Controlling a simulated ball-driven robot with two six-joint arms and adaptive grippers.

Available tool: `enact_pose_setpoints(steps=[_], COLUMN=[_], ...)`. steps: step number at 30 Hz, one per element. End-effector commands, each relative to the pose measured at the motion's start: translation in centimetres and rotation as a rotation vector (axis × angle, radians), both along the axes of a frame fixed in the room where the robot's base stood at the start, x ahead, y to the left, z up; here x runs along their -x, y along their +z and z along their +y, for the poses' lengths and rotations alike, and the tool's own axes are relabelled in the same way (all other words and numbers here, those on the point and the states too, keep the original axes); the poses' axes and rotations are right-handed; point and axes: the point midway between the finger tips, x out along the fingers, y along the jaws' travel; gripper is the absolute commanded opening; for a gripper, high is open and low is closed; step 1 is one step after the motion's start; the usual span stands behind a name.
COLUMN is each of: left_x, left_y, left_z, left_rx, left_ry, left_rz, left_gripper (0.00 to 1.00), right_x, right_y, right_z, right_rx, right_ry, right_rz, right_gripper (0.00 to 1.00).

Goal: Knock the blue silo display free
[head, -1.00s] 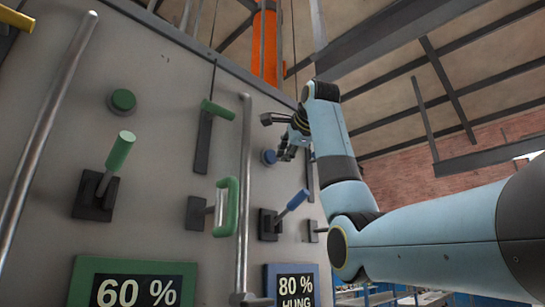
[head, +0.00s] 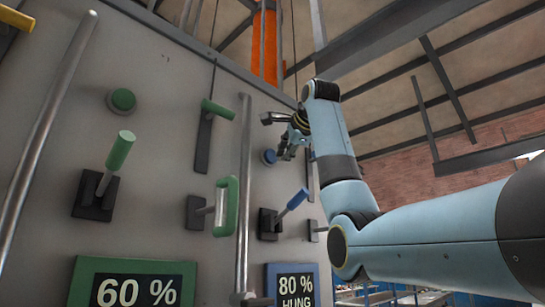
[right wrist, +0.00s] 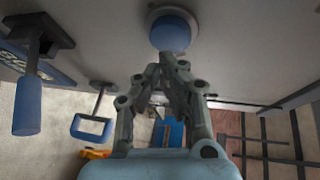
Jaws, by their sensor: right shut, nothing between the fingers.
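The blue-framed silo display (head: 291,284) at the bottom of the grey panel reads "80 %" and "HUNG". Above it is a blue lever (head: 292,205). A round blue button (head: 268,156) is higher on the panel; it also shows at the top of the right wrist view (right wrist: 171,34). My right gripper (head: 287,140) is shut and empty close to this button. In the right wrist view its fingertips (right wrist: 167,62) come together just below the button; I cannot tell whether they touch it. My left gripper is not in view.
A green-framed display (head: 130,285) reads "60 %", with a green lever (head: 121,150) and green button (head: 122,100) above. A vertical metal rail (head: 244,190) and a green loop handle (head: 227,207) stand out from the panel left of my arm. A blue loop handle (right wrist: 91,128) shows in the right wrist view.

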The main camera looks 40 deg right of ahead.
Motion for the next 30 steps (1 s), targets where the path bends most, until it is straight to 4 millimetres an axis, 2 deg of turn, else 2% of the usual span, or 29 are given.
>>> enact_pose_setpoints(steps=[9, 30], left_x=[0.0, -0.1], left_y=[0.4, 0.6], left_z=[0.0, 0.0], left_rx=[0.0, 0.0], left_ry=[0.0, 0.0], left_rz=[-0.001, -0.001], left_gripper=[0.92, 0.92], right_x=[-0.8, -1.2], right_y=[0.1, 0.0], right_z=[0.1, 0.1], right_rx=[0.0, 0.0], right_ry=[0.0, 0.0], right_rz=[0.001, 0.001], right_gripper=[0.0, 0.0])
